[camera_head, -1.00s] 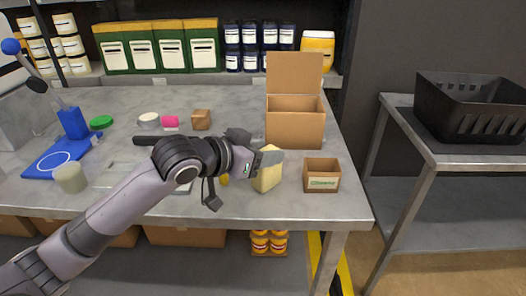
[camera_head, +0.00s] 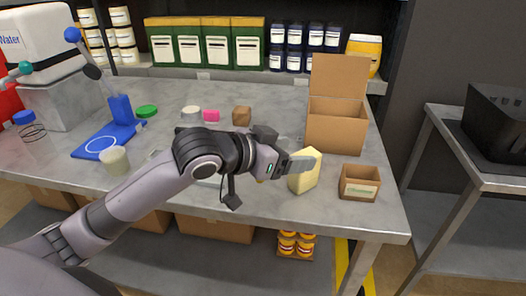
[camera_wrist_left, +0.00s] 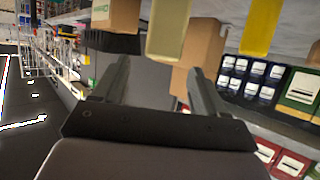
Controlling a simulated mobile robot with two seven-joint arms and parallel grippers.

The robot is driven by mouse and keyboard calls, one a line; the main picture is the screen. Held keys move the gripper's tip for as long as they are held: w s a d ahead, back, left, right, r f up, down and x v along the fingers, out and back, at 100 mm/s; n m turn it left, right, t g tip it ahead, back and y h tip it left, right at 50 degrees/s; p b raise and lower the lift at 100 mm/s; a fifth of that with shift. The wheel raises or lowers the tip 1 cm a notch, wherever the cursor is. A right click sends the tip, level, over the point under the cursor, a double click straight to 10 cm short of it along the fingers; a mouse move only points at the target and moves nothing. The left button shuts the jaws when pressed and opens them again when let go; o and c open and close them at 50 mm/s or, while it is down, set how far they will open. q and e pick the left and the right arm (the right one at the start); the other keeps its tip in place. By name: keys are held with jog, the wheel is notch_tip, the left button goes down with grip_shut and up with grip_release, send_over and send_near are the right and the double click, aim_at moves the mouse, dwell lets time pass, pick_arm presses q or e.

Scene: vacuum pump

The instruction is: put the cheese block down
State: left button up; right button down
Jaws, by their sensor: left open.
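The cheese block (camera_head: 304,175), a pale yellow wedge, stands on the grey table, left of the small "Cheese" box (camera_head: 360,183). My left gripper (camera_head: 297,163) is at its left side, with a finger overlapping the block's upper left in the head view. In the left wrist view, which is upside down, the open gripper (camera_wrist_left: 157,78) has nothing between its fingers. The pale block (camera_wrist_left: 166,30) is just beyond the fingertips. Whether a finger touches it I cannot tell. My right gripper is not in view.
An open cardboard box (camera_head: 336,125) stands behind the block. A blue board (camera_head: 103,143), a pale cup (camera_head: 114,161) and a brown cube (camera_head: 242,116) are further left. A black crate (camera_head: 500,115) stands on a side table at right. The table's front edge is close.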

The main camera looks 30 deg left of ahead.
pick_arm(q)
jog(key=v, duration=0.8)
jog(key=shift+s, duration=0.15)
jog(key=shift+a, duration=0.1)
